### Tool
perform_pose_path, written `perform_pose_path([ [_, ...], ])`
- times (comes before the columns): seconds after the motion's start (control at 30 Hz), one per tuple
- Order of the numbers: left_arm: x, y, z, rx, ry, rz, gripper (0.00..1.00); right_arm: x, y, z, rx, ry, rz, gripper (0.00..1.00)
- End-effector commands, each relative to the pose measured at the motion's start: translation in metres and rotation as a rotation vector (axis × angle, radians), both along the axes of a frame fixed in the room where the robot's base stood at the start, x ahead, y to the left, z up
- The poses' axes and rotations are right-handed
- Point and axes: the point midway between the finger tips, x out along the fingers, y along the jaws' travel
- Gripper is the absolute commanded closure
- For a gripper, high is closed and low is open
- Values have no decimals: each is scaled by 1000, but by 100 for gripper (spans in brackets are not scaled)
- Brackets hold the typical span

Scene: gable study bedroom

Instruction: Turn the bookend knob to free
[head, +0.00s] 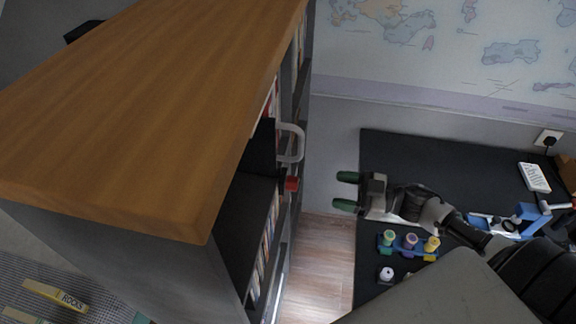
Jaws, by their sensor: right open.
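A small red block-like part (291,184), which looks like the bookend knob, sticks out from the open side of the bookcase. Just above it is a pale loop-shaped handle (292,143) beside a dark upright panel (262,148). I cannot tell from this view which position the knob is set to. My right gripper (346,191) is open and empty, its two green-tipped fingers pointing left toward the red part with a clear gap between. My left gripper is not in view.
The bookcase's wooden top (150,95) fills the left. Books (262,250) stand on its shelves. A black desk (420,150) at right carries colored spools (410,241) and a white device (534,177). Wooden floor (315,260) shows between bookcase and desk.

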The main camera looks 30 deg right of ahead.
Motion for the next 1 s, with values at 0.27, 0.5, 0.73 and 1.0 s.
perform_pose_path([
  [0.27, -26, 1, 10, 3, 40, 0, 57, 18, 23, 4, 4, -2, 13, 38],
  [0.5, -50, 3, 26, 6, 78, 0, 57, 47, 59, 4, 5, -2, 11, 38],
  [0.73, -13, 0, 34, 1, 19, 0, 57, 64, 80, 1, 3, 2, 9, 38],
  [1.0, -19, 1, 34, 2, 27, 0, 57, 67, 84, -1, 1, 1, 11, 38],
])
